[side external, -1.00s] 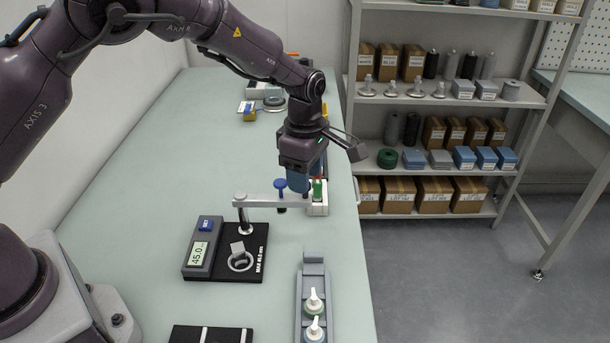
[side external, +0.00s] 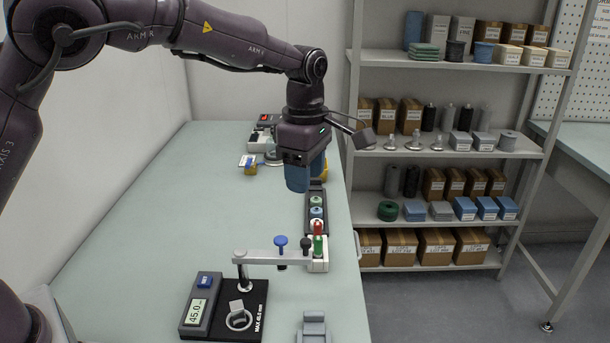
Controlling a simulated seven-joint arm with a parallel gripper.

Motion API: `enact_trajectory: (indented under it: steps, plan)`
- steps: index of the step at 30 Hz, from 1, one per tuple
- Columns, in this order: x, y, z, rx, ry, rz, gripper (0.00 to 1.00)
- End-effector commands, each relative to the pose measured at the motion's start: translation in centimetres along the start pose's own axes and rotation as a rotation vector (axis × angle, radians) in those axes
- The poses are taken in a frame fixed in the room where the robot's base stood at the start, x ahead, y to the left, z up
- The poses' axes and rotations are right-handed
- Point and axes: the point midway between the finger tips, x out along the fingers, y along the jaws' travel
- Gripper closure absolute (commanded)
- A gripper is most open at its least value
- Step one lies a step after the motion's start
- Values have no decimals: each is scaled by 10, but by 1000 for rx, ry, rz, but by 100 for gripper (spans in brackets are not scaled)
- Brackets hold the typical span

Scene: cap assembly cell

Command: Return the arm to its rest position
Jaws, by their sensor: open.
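My gripper (side external: 307,180) hangs from my wrist, pointing down, above the right side of the bench (side external: 170,215). Its blue jaws are open, and I see nothing held between them. It is above and behind the grey bar fixture (side external: 268,257). A dark rack (side external: 309,198) holding small round parts stands just below and beside the jaws, partly hidden by them. My upper arm reaches across from the left, above the bench.
A grey tray (side external: 314,325) is at the front edge. Shelves (side external: 455,150) stand right. The bench's left side is clear.

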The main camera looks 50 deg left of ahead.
Motion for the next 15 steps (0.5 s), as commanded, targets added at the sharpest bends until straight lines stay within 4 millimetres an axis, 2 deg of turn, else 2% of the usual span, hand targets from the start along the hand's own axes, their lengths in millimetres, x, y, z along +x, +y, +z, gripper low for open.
enact_trajectory:
  steps: [4, 8, 11, 15]
  plan:
    - [0, 0, 0, 58, -1, 2, 52]
    - [7, 0, -5, 261, 14, 4, 52]
    - [18, -15, -13, 496, 23, -22, 52]
    - [5, -43, -34, 851, -14, -15, 52]
